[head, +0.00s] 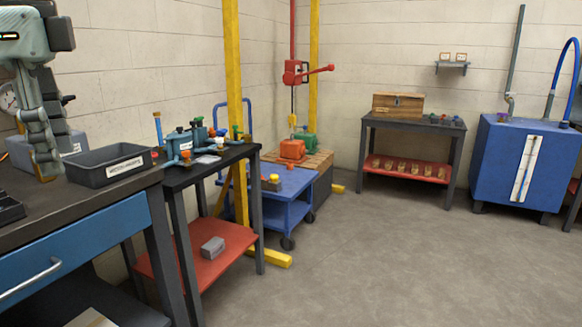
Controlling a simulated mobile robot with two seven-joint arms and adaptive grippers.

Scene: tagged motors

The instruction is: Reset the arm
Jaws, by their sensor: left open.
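My left arm hangs in from the top left. Its gripper (46,176) points down over the dark workbench (80,208), just left of a dark grey labelled bin (108,165). It is open, and I see nothing held in it. I cannot tell whether the fingertips touch the bench. An orange motor (292,149) and a green motor (306,139) sit on a wooden pallet top (318,160) farther back. My right gripper is out of view.
A narrow black table (180,178) holds blue fixtures. A blue cart (290,184), yellow posts (234,60) and a red hoist (295,72) stand behind it. A dark table (415,124) and blue cabinet (500,165) line the back. Open floor (400,260) lies front right.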

